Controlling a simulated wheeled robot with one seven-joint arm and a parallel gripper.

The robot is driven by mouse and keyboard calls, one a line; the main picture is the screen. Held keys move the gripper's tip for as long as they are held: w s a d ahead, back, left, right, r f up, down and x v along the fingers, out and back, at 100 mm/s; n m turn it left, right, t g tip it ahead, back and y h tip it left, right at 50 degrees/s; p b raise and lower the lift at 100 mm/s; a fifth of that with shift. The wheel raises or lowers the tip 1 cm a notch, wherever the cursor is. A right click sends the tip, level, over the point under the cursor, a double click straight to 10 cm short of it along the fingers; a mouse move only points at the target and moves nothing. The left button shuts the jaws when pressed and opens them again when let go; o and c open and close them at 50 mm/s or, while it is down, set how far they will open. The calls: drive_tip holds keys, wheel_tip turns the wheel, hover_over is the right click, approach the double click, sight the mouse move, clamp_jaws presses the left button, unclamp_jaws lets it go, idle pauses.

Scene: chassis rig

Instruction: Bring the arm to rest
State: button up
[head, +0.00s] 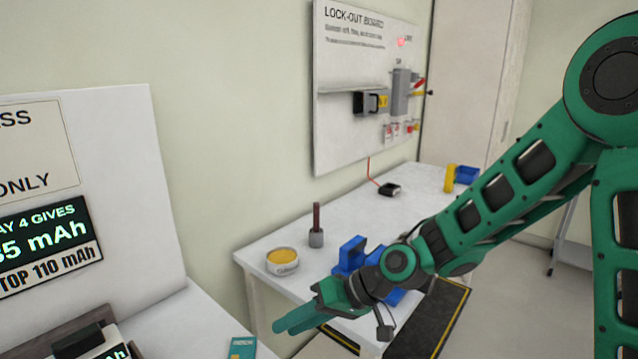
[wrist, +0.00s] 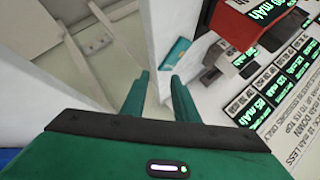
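My green arm reaches in from the right of the head view, bent downward to the left. My gripper (head: 298,318) hangs in the air by the front left corner of the white table, pointing left. In the wrist view my gripper's two green fingers (wrist: 160,76) stand apart with nothing between them. No object is held. My wrist hides part of a blue holder (head: 352,255) on the table.
The white table (head: 260,244) holds a yellow-filled tin (head: 282,261), a brown-handled tool (head: 316,226) and a black box (head: 389,189). A lock-out board (head: 345,90) hangs behind. At left, a display bench (head: 185,320) carries a teal card (head: 243,347).

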drive_tip(key=d+h, duration=0.1)
drive_tip(key=d, duration=0.4)
drive_tip(key=d+m+h, duration=0.1)
drive_tip(key=d+h, duration=0.1)
drive_tip(key=d, duration=0.3)
drive_tip(key=w+d+f+t+h, duration=0.1)
drive_tip(key=d, duration=0.5)
drive_tip(key=shift+m+h, duration=0.3)
drive_tip(key=shift+h, duration=0.1)
drive_tip(key=s+d+r+m+h, duration=0.2)
drive_tip(key=s+d+m+h, duration=0.15)
drive_tip(key=d, duration=1.15)
drive_tip(key=s+d+r+m+g+h, duration=0.1)
drive_tip(key=s+d+r+m, duration=0.1)
drive_tip(key=s+d, duration=0.5)
drive_tip(key=s+d+r+m+g+h, duration=0.1)
drive_tip(key=s+d+r+m, duration=0.1)
drive_tip(key=s+d+m, duration=0.2)
drive_tip(key=s+d, duration=0.3)
drive_tip(key=s, duration=0.4)
drive_tip(key=shift+s+d+r, duration=0.3)
drive_tip(key=shift+s+r, duration=0.05)
drive_tip(key=shift+s, duration=0.05)
drive_tip(key=shift+w+f, duration=0.25)
drive_tip(key=shift+w, duration=0.45)
